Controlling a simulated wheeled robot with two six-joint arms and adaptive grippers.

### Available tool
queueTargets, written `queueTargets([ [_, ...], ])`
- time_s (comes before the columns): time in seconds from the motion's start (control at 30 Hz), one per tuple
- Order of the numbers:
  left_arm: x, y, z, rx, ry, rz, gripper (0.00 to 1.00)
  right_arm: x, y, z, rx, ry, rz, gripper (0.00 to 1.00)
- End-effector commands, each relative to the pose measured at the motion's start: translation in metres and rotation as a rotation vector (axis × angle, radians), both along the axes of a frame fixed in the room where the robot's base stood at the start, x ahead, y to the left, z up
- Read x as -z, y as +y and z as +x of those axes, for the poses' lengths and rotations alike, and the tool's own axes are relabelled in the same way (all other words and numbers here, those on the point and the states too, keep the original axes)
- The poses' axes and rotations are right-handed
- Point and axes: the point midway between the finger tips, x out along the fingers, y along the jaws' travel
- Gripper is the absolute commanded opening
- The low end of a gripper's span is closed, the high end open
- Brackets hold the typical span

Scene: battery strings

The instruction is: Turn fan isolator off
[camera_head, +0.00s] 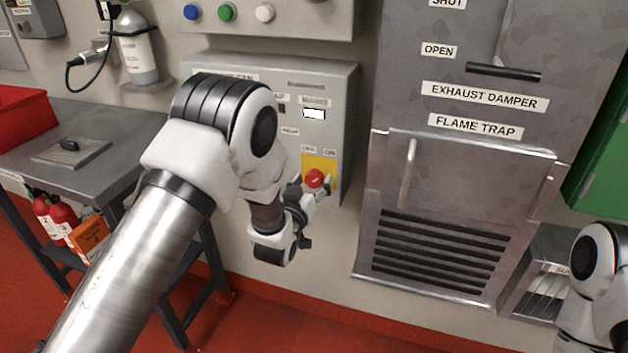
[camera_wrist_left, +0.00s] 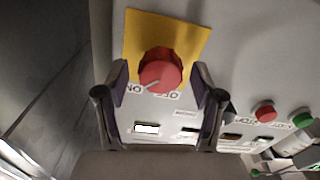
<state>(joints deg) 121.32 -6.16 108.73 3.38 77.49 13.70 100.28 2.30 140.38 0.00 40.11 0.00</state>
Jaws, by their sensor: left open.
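The fan isolator is a red rotary knob (camera_head: 314,178) on a yellow plate (camera_head: 320,162) at the lower right of a grey wall box (camera_head: 345,115). In the left wrist view the knob (camera_wrist_left: 160,70) has a white mark that appears to point toward the ON label (camera_wrist_left: 133,88). The OFF label (camera_wrist_left: 166,95) is beside it. My left gripper (camera_wrist_left: 160,80) is open, with one finger on each side of the knob. A gap shows on both sides, so no firm contact is visible. In the head view my left arm hides much of the box. My right gripper is not in view.
A grey exhaust damper and flame trap cabinet (camera_head: 465,150) with handles stands right of the box. A control box with push buttons (camera_head: 227,12) is above. A metal bench (camera_head: 105,125) and red fire extinguishers (camera_head: 62,215) are at left.

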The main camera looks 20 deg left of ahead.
Motion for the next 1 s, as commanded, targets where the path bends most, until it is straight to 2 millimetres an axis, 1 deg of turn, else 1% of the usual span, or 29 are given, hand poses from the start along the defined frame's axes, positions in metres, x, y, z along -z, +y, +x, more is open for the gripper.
queueTargets([
  [0.03, -0.0001, -0.0001, 0.0071, 0.000, -0.001, -0.001, 0.68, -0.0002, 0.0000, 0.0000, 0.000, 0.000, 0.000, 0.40],
  [0.1, 0.0003, -0.0002, 0.0134, -0.001, 0.000, -0.001, 0.68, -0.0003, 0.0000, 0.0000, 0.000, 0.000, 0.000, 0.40],
  [0.2, 0.0004, -0.0004, 0.0167, 0.000, 0.001, -0.001, 0.68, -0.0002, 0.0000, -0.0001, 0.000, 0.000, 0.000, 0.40],
  [0.37, 0.0006, -0.0003, 0.0165, -0.001, 0.001, 0.000, 0.68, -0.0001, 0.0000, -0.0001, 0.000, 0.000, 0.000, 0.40],
  [0.4, 0.0006, -0.0003, 0.0164, -0.001, 0.001, 0.000, 0.54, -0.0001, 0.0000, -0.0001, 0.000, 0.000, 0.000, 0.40],
  [0.47, 0.0006, -0.0003, 0.0164, -0.001, 0.001, 0.000, 0.33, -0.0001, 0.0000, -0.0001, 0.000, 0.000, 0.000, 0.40],
  [0.5, 0.0006, -0.0003, 0.0163, -0.001, 0.001, 0.000, 0.18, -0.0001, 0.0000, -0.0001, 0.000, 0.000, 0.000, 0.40],
  [0.53, 0.0006, -0.0003, 0.0163, -0.001, 0.001, 0.000, 0.08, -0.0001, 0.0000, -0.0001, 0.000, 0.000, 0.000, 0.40],
  [0.8, 0.0005, -0.0002, 0.0163, -0.001, 0.001, -0.006, 0.08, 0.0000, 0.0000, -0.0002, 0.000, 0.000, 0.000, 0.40],
  [1.0, 0.0004, -0.0002, 0.0163, -0.001, 0.003, -0.052, 0.08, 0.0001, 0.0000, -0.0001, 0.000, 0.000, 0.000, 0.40],
])
